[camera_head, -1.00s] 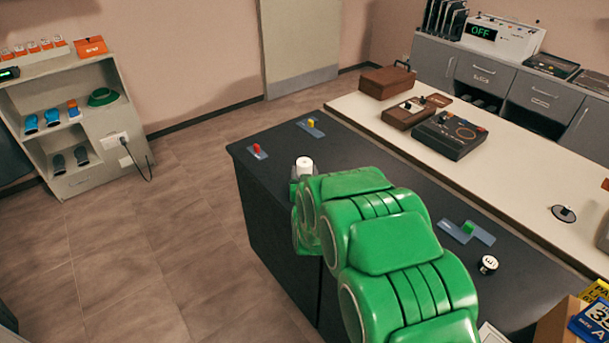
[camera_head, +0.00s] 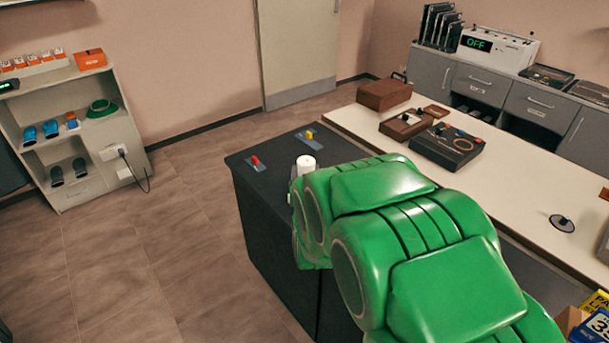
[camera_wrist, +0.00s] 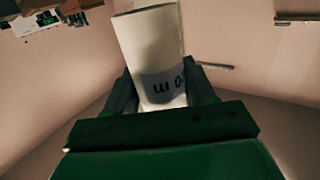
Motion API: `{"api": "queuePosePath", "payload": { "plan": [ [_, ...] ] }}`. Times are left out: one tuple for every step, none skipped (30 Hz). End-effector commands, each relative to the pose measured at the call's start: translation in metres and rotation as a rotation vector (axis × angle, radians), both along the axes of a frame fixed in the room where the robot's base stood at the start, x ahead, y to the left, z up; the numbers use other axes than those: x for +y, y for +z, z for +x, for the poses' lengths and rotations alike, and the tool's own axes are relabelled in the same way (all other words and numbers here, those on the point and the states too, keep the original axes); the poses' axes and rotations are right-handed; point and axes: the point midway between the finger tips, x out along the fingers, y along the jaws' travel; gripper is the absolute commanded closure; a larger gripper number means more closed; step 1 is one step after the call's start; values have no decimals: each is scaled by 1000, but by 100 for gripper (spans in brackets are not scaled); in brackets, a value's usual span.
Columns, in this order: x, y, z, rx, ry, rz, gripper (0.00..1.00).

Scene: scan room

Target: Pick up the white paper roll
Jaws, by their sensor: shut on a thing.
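The white paper roll (camera_wrist: 149,48) stands up between the dark fingers of my gripper (camera_wrist: 160,92) in the wrist view. Dark lettering shows on a greyish band near its lower end. My gripper is shut on it. In the head view the top of the roll (camera_head: 306,163) shows just beyond my green arm, above the dark counter. My gripper's fingers are mostly hidden behind the arm there.
The dark counter (camera_head: 262,175) carries a red switch (camera_head: 256,162) and a yellow switch (camera_head: 309,135) near its far end. A long pale table (camera_head: 480,190) with a brown case (camera_head: 384,94) and devices lies to the right. A shelf (camera_head: 110,140) stands at left; floor between is clear.

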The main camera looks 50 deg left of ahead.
Motion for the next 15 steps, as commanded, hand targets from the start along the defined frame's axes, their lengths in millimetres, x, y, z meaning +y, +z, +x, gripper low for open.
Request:
{"api": "queuePosePath", "payload": {
  "plan": [
    [-7, 5, -4, -1, 1, 2, 85],
    [-11, 7, -6, -1, 0, 1, 85],
    [-17, 8, -10, 1, 0, -1, 85],
    [-20, 9, -12, 2, 0, -2, 85],
    [-24, 11, -14, 2, 1, -2, 85],
    [-29, 15, -17, 1, 1, 0, 85],
    [-32, 17, -18, 1, 1, 1, 85],
    [-35, 19, -20, 1, 1, 1, 85],
    [-39, 21, -23, 1, 1, 0, 85],
    [-43, 21, -24, 2, 0, -1, 85],
    [-46, 22, -26, 2, 0, -2, 85],
    [-50, 23, -28, 2, 0, -3, 85],
    [-52, 24, -29, 2, 0, -3, 85],
    [-54, 26, -30, 2, 0, -2, 85],
    [-56, 28, -31, 2, 0, -1, 85]
  ]
}}
